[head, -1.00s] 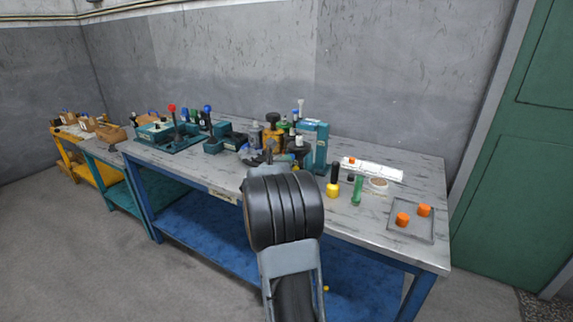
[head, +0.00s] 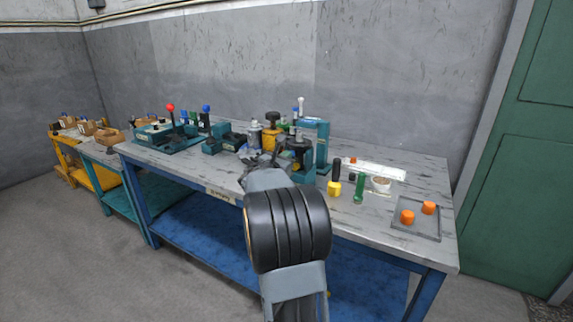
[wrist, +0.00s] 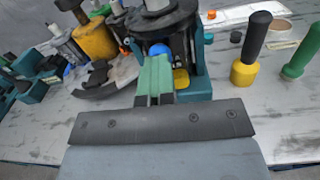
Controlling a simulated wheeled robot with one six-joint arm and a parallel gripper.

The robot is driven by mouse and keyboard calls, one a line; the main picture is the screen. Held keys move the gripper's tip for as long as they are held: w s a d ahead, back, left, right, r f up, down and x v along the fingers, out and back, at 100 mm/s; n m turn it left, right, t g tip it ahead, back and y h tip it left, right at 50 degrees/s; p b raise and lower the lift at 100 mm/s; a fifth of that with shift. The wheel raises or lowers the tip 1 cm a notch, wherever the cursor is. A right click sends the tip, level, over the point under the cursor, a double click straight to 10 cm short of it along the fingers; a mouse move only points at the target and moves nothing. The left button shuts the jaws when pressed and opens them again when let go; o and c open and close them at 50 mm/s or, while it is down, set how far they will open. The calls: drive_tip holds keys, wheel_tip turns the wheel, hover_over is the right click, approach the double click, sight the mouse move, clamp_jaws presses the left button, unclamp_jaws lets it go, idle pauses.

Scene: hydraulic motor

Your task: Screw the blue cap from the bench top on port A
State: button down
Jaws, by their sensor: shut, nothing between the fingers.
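In the wrist view my gripper (wrist: 154,68) is shut, its narrow green fingers together with nothing between them. A round blue piece (wrist: 160,49), likely the blue cap, shows just beyond the fingertips. I cannot tell whether it touches them, or whether it sits on a port. It is in front of a dark, round-topped unit (wrist: 180,20) in a teal stand (wrist: 197,85), which looks like the motor in its fixture. The teal stand (head: 322,150) also shows in the head view, where my wrist hides the fingertips. No port A marking is readable.
A yellow-based black-handled tool (wrist: 244,70) and a green one (wrist: 302,52) stand right of the stand. An orange bottle-like unit (wrist: 95,42) and dark parts crowd the left. A tray (head: 402,232) with orange caps lies at the bench's right end. The front strip is fairly clear.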

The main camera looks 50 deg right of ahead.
drive_tip(key=shift+m+b, duration=0.35)
drive_tip(key=shift+m, duration=0.05)
drive_tip(key=c, duration=1.2)
unclamp_jaws()
drive_tip(key=n+p, duration=1)
drive_tip(key=shift+p, duration=0.35)
drive_tip(key=shift+c, duration=0.4)
